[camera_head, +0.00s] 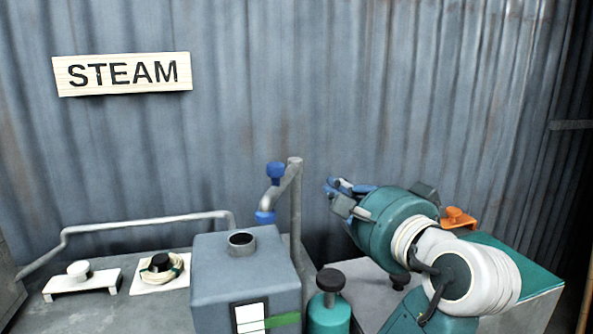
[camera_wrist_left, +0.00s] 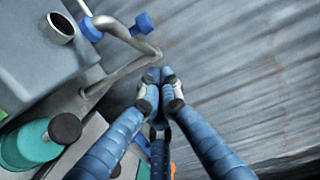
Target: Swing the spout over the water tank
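The grey water tank (camera_head: 225,275) stands on the bench with a round open neck (camera_head: 241,243) on top. The spout (camera_head: 282,187) is a grey bent pipe on an upright post (camera_head: 296,225), with a blue outlet end (camera_head: 265,216) and a blue knob (camera_head: 275,170). The outlet is right of and behind the neck, apart from it. In the left wrist view the outlet (camera_wrist_left: 90,29) shows beside the neck (camera_wrist_left: 60,28), near the tank edge. My left gripper (camera_head: 337,190) is right of the post, apart from the spout; its fingertips (camera_wrist_left: 160,76) are together and empty. My right gripper is out of view.
A teal bottle (camera_head: 329,312) with a black cap stands right of the tank. A grey pipe (camera_head: 130,224) runs behind the left bench. A white stand (camera_head: 82,281) and a coil (camera_head: 160,268) are at left. An orange part (camera_head: 457,217) sits behind my arm. Corrugated wall (camera_head: 330,80) closes the back.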

